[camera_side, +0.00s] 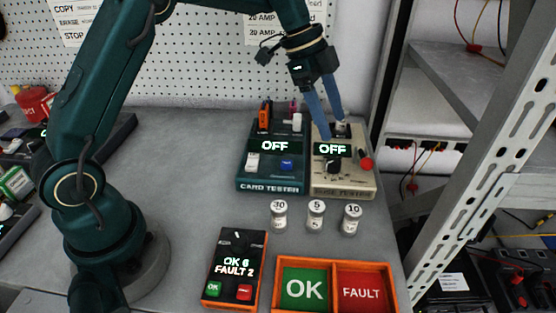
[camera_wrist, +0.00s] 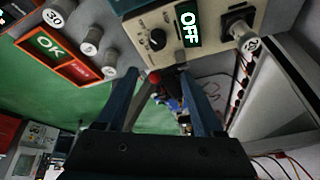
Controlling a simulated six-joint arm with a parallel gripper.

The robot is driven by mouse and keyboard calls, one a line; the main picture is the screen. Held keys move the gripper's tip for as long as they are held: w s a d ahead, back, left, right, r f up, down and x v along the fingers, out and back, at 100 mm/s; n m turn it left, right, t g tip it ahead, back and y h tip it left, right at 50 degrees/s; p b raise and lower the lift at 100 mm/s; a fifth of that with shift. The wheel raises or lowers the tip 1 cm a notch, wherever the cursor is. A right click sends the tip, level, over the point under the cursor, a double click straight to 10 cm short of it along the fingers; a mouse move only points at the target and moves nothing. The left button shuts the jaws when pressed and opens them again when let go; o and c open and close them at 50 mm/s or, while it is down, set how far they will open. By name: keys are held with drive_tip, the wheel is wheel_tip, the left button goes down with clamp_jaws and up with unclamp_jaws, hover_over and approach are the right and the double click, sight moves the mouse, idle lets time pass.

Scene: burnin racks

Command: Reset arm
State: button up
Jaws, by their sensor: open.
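My gripper (camera_side: 329,124) is open and empty, with its two blue fingers pointing down above the beige fuse tester (camera_side: 357,185). The fingers also show in the wrist view (camera_wrist: 157,75), apart with nothing between them. The tester's display reads OFF; it has a black knob (camera_side: 334,165) and a red button (camera_side: 366,164). A small white cylinder (camera_wrist: 244,37) stands in a black socket on the tester in the wrist view; in the side view a finger partly covers that area. The teal card tester (camera_side: 268,185) on its left also reads OFF.
Three labelled cylinders, 30 (camera_side: 279,214), 5 (camera_side: 316,214) and 10 (camera_side: 352,219), stand before the testers. An orange tray (camera_side: 333,265) has OK and FAULT compartments. A counter box (camera_side: 235,266) reads OK 6, FAULT 2. A metal rack (camera_side: 470,150) stands at right.

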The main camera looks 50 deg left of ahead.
drive_tip(key=s+r+n+t+y, duration=0.2)
drive_tip(key=s+r+n, duration=0.1)
drive_tip(key=s+r, duration=0.75)
drive_tip(key=s+a+f+n+y, duration=0.1)
drive_tip(key=s+f+n, duration=0.3)
drive_tip(key=s+n, duration=0.1)
drive_tip(key=s+a+f+n+t+y, duration=0.1)
drive_tip(key=s+f+n, duration=0.3)
drive_tip(key=s+n, duration=0.2)
drive_tip(key=shift+s+a+f, duration=0.15)
drive_tip(key=shift+s+a, duration=0.1)
drive_tip(key=shift+s, duration=0.85)
